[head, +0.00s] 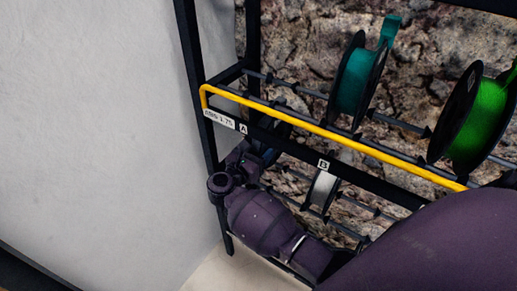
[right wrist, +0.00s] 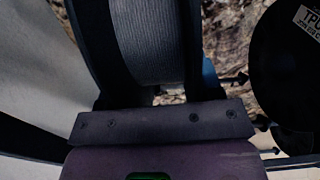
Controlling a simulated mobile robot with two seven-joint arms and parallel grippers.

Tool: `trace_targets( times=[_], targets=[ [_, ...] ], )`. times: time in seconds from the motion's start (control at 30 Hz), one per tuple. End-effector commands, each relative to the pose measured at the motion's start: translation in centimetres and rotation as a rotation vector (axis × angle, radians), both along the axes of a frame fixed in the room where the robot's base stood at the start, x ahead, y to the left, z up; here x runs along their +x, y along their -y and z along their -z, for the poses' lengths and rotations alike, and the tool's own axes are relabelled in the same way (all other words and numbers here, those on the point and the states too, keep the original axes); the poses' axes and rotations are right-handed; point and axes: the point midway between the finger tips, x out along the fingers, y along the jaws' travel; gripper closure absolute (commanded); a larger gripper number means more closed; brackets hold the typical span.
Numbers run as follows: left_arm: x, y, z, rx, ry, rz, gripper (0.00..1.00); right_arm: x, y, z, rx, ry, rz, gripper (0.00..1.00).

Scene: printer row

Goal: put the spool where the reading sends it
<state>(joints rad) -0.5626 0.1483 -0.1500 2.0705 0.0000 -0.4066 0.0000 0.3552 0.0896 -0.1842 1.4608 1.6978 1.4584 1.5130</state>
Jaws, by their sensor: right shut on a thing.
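In the right wrist view a spool of grey filament (right wrist: 147,40) with dark flanges fills the upper middle. My right gripper (right wrist: 160,122) is shut on it, its dark jaw piece across the spool's near side. In the head view my purple right arm reaches in from the lower right to the rack's lower level at the left end, below label A (head: 243,128). The held spool is mostly hidden there behind the rack's front rail and my arm. The rack (head: 375,187) carries label B (head: 323,164) and an ABS 1.75 tag (head: 219,119). My left gripper is out of view.
A teal spool (head: 353,82) and a bright green spool (head: 472,127) sit on the upper rods behind a yellow bar (head: 330,135). A white spool (head: 322,190) hangs below label B. A black flange marked TPU (right wrist: 285,65) stands close right of the held spool. A pale wall (head: 95,110) is at left.

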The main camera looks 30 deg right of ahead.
Motion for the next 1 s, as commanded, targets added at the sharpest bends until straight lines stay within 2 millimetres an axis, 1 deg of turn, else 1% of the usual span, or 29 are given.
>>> trace_targets(
  times=[0.03, 0.1, 0.5, 0.63, 0.8, 1.0],
  targets=[
    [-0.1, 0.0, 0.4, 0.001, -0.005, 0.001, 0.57, 0.0, 0.1, 0.7, -0.003, -0.003, 0.000, 0.82],
    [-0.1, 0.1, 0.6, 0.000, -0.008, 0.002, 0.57, 0.0, 0.1, 1.5, -0.003, -0.005, -0.001, 0.82],
    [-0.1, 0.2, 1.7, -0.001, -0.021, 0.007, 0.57, 0.0, 0.0, 5.2, -0.003, -0.004, 0.000, 0.82],
    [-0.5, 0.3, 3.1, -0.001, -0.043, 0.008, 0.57, -0.1, -0.1, 6.9, 0.001, -0.008, 0.000, 0.82],
    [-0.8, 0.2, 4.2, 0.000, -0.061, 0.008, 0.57, -0.1, 0.0, 8.0, 0.000, -0.007, 0.000, 0.82],
    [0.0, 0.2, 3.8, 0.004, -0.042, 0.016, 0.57, 0.0, 0.0, 8.4, -0.001, -0.002, 0.000, 0.82]
  ],
)
